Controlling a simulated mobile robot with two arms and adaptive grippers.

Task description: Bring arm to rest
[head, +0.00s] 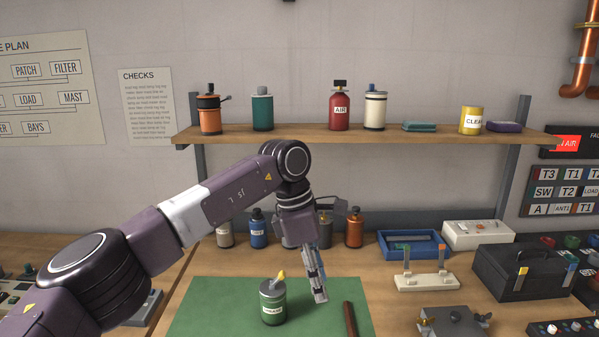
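My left arm comes in from the left and bends down at its elbow over the workbench. My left gripper (319,294) hangs with its fingers pointing down above the green mat (205,312). I see the fingers nearly side-on, so whether they are open or shut is unclear; nothing shows between them. A green can with a yellow nozzle (272,303) stands upright on the mat, just left of the gripper and apart from it. My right gripper is not in view.
A brown rod (350,320) lies right of the gripper. Several bottles, including a blue one (258,232), stand behind my arm. A wooden shelf (300,137) with cans is above. A blue tray (412,245), white stand (428,282) and black toolbox (525,271) occupy the right side.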

